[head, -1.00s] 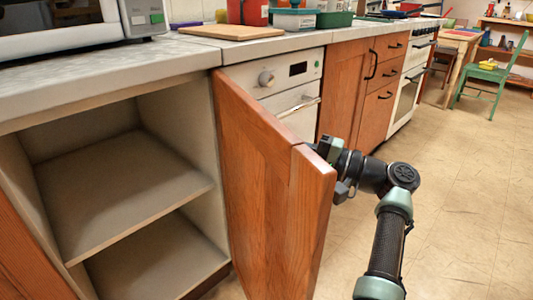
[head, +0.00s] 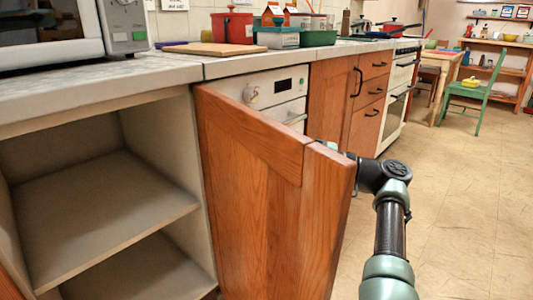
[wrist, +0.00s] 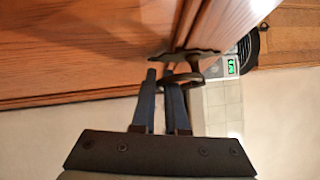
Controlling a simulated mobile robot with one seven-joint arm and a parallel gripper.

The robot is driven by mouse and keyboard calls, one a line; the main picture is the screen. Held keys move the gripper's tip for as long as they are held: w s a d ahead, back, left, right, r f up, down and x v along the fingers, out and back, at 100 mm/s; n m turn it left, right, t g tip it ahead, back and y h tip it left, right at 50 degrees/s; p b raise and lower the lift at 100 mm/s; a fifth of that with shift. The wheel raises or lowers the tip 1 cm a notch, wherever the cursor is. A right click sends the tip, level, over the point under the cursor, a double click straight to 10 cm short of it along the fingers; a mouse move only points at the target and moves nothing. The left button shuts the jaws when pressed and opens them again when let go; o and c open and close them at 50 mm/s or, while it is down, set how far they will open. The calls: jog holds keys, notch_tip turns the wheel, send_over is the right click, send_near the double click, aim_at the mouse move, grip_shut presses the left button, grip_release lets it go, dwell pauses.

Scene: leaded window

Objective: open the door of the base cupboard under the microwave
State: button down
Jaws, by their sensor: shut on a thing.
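The base cupboard door (head: 260,190) is wooden and stands wide open, swung out to the right of the cupboard opening. The cupboard (head: 100,220) under the microwave (head: 50,30) shows its pale, empty inside with one shelf. In the wrist view the door's face (wrist: 80,45) fills the upper left, with a dark metal handle (wrist: 190,72) on it. My gripper (wrist: 165,85) is shut on this handle, its fingers close together at it. In the head view the door hides my gripper, and my arm reaches in from the right behind the door.
A white dishwasher or oven front (head: 275,90) stands behind the door, partly hidden. Drawers (head: 370,90) and a white stove (head: 400,90) continue to the right. The tiled floor (head: 460,200) at right is clear. A green chair (head: 475,95) stands farther back.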

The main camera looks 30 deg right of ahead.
jog(key=shift+w+a, duration=0.1)
jog(key=c, duration=0.9)
grip_release()
jog(key=shift+c, duration=0.2)
jog(key=b+v, duration=0.6)
jog(key=v, duration=0.6)
